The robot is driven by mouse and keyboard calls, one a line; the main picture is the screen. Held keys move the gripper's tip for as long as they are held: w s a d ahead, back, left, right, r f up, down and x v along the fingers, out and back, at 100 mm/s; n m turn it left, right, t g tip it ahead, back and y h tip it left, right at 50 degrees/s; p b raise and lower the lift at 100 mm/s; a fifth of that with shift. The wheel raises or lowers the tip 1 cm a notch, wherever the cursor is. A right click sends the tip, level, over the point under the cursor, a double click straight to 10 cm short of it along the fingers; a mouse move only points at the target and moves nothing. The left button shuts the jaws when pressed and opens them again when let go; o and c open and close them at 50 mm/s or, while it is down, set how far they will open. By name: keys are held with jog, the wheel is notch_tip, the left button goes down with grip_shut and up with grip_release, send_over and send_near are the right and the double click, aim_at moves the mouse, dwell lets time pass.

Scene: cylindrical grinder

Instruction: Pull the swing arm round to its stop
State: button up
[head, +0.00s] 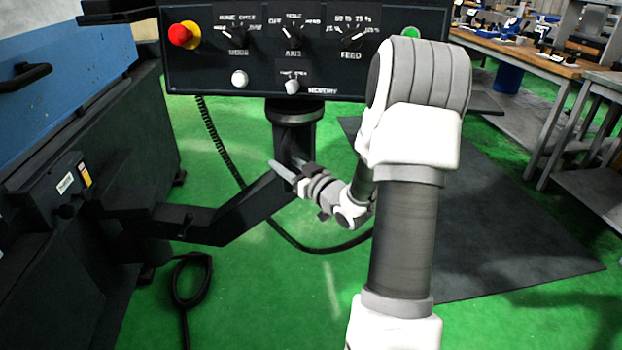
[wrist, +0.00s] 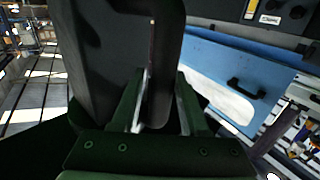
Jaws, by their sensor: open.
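The dark swing arm (head: 245,210) runs from the machine at the left, bends, and rises to a post (head: 293,118) that carries the control panel (head: 290,50). My gripper (head: 287,167) is at the post, just above the arm's right end. In the wrist view my gripper (wrist: 162,100) is open, with one finger on each side of a dark upright part of the swing arm (wrist: 162,60). I cannot tell whether either finger touches it.
The machine body (head: 50,220) stands along the left, with a blue cover above. A dark mat (head: 510,240) and workbenches (head: 540,65) are at the right. Green floor is open in front.

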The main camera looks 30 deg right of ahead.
jog(key=s+d+p, duration=0.1)
jog(key=s+p, duration=0.1)
jog(key=s, duration=1.4)
jog(key=shift+d, duration=0.4)
jog(key=shift+w, duration=0.1)
